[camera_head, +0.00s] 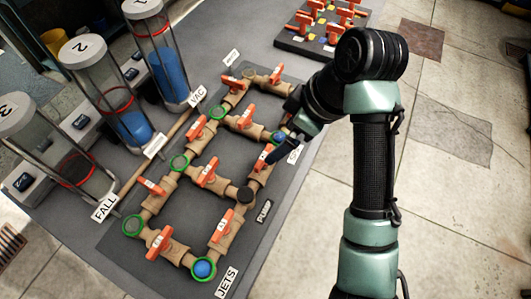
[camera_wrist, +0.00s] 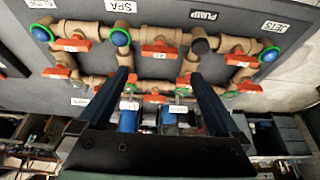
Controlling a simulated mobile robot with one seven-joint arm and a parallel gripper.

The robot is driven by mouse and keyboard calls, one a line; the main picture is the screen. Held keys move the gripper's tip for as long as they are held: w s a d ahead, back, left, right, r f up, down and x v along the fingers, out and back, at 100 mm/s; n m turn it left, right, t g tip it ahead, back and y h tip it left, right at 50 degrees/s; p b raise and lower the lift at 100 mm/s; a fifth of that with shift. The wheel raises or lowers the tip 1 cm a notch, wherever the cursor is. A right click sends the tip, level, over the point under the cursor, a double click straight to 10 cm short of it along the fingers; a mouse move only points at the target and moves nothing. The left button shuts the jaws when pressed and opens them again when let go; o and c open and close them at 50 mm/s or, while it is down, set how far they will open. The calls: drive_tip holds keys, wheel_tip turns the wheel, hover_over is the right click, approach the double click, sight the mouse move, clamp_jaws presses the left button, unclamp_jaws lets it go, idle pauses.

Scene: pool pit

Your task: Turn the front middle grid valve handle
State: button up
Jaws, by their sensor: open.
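The front middle valve handle (camera_head: 264,159) is orange, on the brown pipe between a blue-capped joint near the SPA label and a black-capped joint. In the wrist view the handle (camera_wrist: 159,49) lies roughly along its pipe. My gripper (camera_head: 288,143) is over the front edge of the grid, close to this handle and partly in front of that area. In the wrist view my gripper (camera_wrist: 158,74) is open, its two dark fingers apart with nothing seen held between them. The handle shows just beyond the fingertips, between them sideways; contact cannot be told.
Other orange handles stand close by, including one (camera_wrist: 242,61) toward JETS and one (camera_wrist: 73,45) past SPA. Clear numbered cylinders (camera_head: 170,75) stand behind the grid at left. Another valve board (camera_head: 300,48) sits at the back. Tiled floor (camera_head: 455,220) is open at right.

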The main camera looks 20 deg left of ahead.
sight(263, 155)
drive_tip(key=b+x, duration=0.4)
drive_tip(key=x, duration=0.6)
drive_tip(key=shift+a+b, duration=0.1)
drive_tip(key=shift+b, duration=0.3)
drive_tip(key=c, duration=1.1)
